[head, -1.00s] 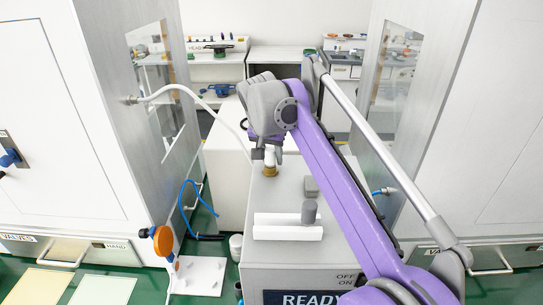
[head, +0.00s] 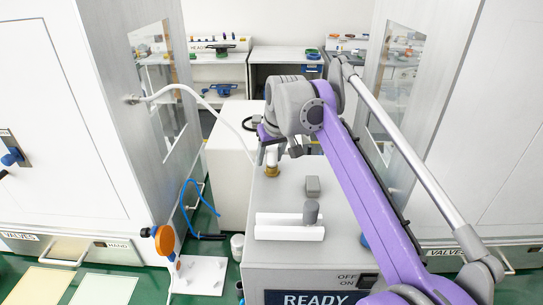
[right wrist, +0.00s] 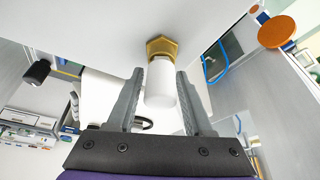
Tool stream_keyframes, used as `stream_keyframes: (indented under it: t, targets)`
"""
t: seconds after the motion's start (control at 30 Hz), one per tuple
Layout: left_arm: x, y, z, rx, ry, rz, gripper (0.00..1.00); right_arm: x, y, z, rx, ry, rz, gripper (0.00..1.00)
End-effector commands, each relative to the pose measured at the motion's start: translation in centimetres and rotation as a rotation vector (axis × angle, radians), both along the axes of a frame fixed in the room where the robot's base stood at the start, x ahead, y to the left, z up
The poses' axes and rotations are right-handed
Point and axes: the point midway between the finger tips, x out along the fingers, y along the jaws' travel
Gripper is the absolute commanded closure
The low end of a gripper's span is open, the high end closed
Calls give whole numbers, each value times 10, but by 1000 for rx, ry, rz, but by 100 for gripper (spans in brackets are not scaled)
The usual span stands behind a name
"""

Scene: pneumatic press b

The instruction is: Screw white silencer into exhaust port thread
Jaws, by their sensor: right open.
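The white silencer (head: 271,156) stands upright at the brass exhaust port (head: 271,171) on top of the grey press housing. In the right wrist view the white silencer (right wrist: 160,86) meets the brass hex port (right wrist: 161,46) end to end, roughly in line; how deep its thread sits is hidden. My right gripper (head: 281,153) is at the silencer, its body above and to the right. In the right wrist view its open fingers (right wrist: 160,76) stand on either side of the silencer, with a gap visible at least on the right. My left gripper is not in view.
A white holder (head: 268,232) with a grey cylinder (head: 311,211) sits on the housing in front of the port. A small grey block (head: 313,186) is beside it. An orange disc (head: 165,241) stands at the left. Tall grey cabinets flank both sides.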

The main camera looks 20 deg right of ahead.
Motion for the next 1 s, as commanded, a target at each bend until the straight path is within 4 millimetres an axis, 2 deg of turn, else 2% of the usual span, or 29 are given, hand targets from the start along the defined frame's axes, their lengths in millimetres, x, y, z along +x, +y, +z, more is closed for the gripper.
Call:
stream_keyframes:
  t: [0.3,0.57,0.6,0.8,0.87,1.0]
  targets:
    - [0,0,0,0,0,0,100,0,4,0,-1,0,328,49]
    - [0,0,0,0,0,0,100,-1,5,0,-1,-1,367,49]
    - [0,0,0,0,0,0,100,-1,5,0,-1,0,365,50]
    - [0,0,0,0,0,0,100,-1,5,0,-1,0,365,86]
    - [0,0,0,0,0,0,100,-1,5,0,-1,0,365,95]
    - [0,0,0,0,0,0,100,-1,5,0,-3,1,325,96]
